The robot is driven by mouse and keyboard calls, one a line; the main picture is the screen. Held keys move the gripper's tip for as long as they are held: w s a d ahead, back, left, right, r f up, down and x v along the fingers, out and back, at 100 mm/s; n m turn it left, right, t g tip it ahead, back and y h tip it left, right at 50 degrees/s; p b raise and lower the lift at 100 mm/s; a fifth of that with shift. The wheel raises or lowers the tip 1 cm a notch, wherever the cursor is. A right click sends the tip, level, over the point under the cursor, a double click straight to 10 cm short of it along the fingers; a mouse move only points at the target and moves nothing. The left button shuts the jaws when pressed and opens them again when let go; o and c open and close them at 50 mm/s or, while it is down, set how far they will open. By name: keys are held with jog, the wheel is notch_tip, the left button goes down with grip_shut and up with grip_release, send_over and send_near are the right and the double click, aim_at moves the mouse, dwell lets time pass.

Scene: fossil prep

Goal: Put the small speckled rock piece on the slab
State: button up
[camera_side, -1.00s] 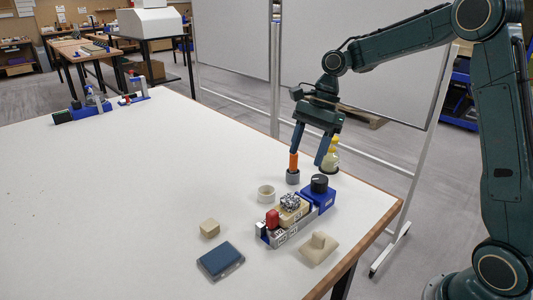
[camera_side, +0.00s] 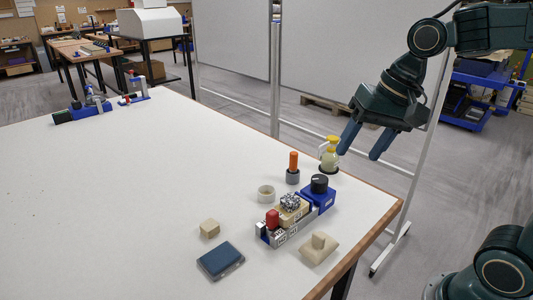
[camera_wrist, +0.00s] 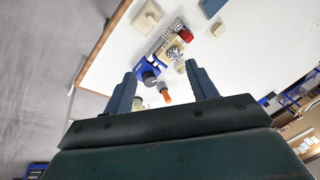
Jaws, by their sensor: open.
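The small speckled rock piece (camera_side: 290,202) is grey, black and white. It rests on top of a beige slab (camera_side: 303,212) in a blue and grey fixture near the table's right edge. The wrist view also shows the speckled piece (camera_wrist: 174,52), beyond my fingertips. My gripper (camera_side: 361,155) is open and empty, raised above and to the right of the fixture, near the table's right edge. In the wrist view both fingers (camera_wrist: 160,70) are spread apart, with nothing held between them.
The fixture has a black knob (camera_side: 319,183) and a red part (camera_side: 272,219). An orange-handled tool (camera_side: 293,162) stands in a grey holder beside a yellow-topped bottle (camera_side: 330,155).

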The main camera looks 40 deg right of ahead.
jog(key=s+d+f+n+t+h, duration=0.1)
jog(key=s+n+t, duration=0.1)
jog(key=s+n, duration=0.4)
jog(key=shift+s+d+f+n, duration=0.3)
jog(key=shift+s+d, duration=0.1)
jog(key=shift+s, duration=1.55)
